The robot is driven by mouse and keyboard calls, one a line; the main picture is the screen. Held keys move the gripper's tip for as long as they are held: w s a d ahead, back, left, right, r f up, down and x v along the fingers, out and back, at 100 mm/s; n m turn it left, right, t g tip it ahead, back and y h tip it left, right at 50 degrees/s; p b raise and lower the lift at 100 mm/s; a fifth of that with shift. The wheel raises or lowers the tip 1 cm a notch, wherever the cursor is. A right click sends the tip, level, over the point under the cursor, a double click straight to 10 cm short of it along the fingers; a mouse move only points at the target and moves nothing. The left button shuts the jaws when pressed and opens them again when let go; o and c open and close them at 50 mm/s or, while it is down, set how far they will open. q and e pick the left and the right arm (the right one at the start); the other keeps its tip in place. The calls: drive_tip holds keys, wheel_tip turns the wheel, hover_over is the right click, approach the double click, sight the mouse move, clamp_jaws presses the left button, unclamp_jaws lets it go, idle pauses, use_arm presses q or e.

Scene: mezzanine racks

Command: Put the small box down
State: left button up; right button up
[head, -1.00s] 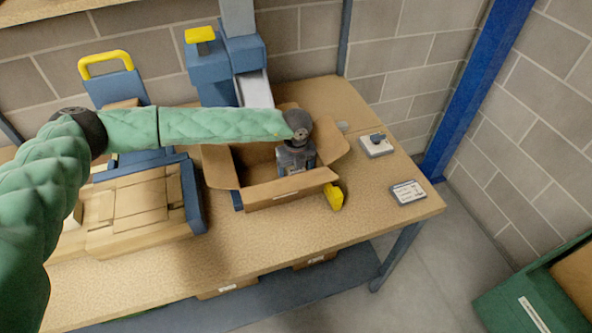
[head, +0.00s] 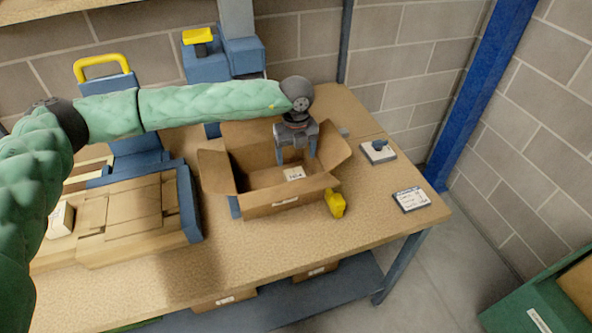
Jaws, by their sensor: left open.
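An open cardboard carton (head: 262,205) with its flaps folded out stands on the workbench. Inside it, a small box (head: 294,174) shows a pale, labelled face; its brown sides are hard to tell from the carton floor. My left gripper (head: 298,156) points down over the carton, open and empty, with its fingers above the small box and apart from it. My right gripper is not in view.
A yellow object (head: 336,204) lies against the carton's right front corner. A white device with a dark knob (head: 377,151) and a label card (head: 411,199) lie to the right. Flat cardboard (head: 130,220) lies at left. The bench front (head: 190,270) is clear.

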use_arm(q)
drive_tip(key=shift+r+b, duration=0.3)
drive_tip(key=shift+r, duration=0.9)
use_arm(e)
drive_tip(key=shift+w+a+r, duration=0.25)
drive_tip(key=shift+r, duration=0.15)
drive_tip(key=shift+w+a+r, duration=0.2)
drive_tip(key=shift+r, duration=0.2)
